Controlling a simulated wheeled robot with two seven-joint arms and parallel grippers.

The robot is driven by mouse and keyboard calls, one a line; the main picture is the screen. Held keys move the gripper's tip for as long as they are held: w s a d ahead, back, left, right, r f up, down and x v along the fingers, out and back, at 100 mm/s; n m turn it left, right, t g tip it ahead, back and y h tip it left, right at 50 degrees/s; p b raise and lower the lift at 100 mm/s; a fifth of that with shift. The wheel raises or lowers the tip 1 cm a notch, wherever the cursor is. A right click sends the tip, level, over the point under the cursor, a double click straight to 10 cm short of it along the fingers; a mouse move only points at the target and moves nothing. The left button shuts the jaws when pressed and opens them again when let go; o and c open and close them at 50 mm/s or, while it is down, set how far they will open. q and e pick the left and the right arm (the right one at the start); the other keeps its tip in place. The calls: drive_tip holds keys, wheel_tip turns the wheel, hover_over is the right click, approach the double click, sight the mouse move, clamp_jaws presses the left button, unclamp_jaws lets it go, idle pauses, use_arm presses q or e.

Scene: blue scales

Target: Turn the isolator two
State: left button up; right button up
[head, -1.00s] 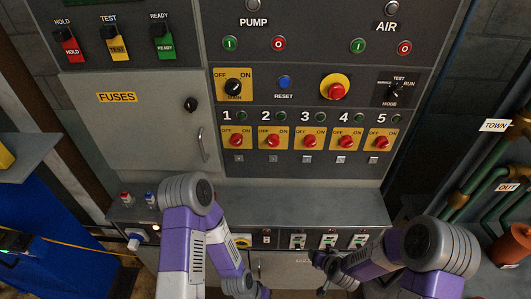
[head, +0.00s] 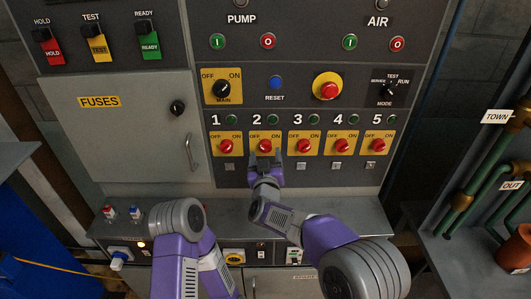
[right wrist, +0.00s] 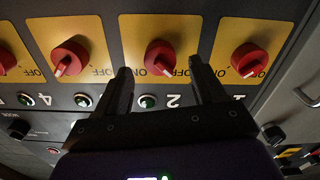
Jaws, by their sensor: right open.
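The isolator two knob (head: 264,146) is red on a yellow OFF/ON plate under the number 2, second from the left in the isolator row. My right gripper (head: 265,161) is open just below and in front of it. In the right wrist view, which shows the panel upside down, the knob (right wrist: 158,54) appears between the two spread fingers (right wrist: 160,68). Its pale mark appears slanted toward the OFF side. Contact between the fingers and the knob cannot be told. My left arm is at the lower left; its gripper is out of view.
Similar red knobs for isolators one (head: 226,147) and three (head: 303,146) flank it closely. A grey ledge (head: 345,212) juts out below the panel. The fuses door (head: 125,140) with its handle is to the left, and pipes (head: 480,180) are at the right.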

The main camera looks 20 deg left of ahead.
sight(265, 147)
drive_tip(key=shift+x, duration=1.4)
drive_tip(key=shift+c, duration=0.3)
drive_tip(key=c, duration=1)
